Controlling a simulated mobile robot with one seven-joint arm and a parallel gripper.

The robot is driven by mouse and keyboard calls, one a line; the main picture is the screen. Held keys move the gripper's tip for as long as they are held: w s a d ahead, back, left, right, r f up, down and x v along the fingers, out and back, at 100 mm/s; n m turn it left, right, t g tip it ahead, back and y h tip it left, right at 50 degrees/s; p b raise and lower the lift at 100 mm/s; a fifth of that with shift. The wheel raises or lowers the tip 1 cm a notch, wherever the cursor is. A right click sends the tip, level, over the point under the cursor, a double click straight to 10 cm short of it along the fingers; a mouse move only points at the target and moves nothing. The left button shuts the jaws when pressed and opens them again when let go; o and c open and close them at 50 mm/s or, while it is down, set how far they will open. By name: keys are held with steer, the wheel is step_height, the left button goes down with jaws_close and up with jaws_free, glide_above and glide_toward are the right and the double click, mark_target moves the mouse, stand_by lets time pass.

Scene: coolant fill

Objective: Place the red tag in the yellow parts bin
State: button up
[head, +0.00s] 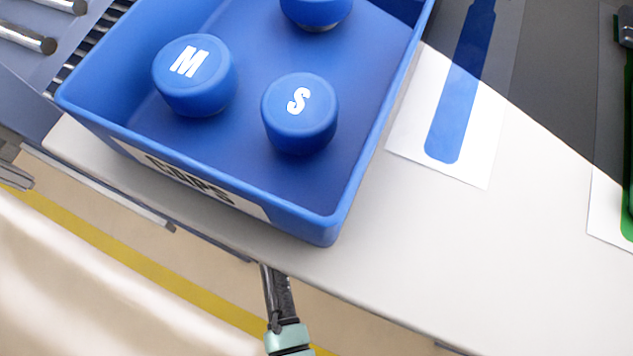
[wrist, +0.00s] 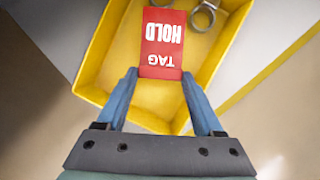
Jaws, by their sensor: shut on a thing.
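The red tag (wrist: 162,42), printed "HOLD TAG" and upside down in the wrist view, is held between the fingertips of my gripper (wrist: 160,74). The yellow parts bin (wrist: 99,45) lies behind the tag in the wrist view, and the tag shows over the bin's interior. I cannot tell how high the tag is above the bin floor. The lower part of the bin is partly hidden by my gripper. In the head view the bin, the tag and the fingertips do not show.
Metal rings (wrist: 204,15) lie in the yellow bin near its far side.

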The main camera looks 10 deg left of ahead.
steer(key=shift+f+b, duration=1.05)
steer(key=shift+f, duration=0.85)
steer(key=shift+f, duration=0.1)
steer(key=o, duration=1)
steer(key=shift+f, duration=0.1)
steer(key=shift+r, duration=0.35)
steer(key=p+v, duration=0.4)
steer(key=v, duration=0.3)
steer(key=shift+a+r, duration=0.1)
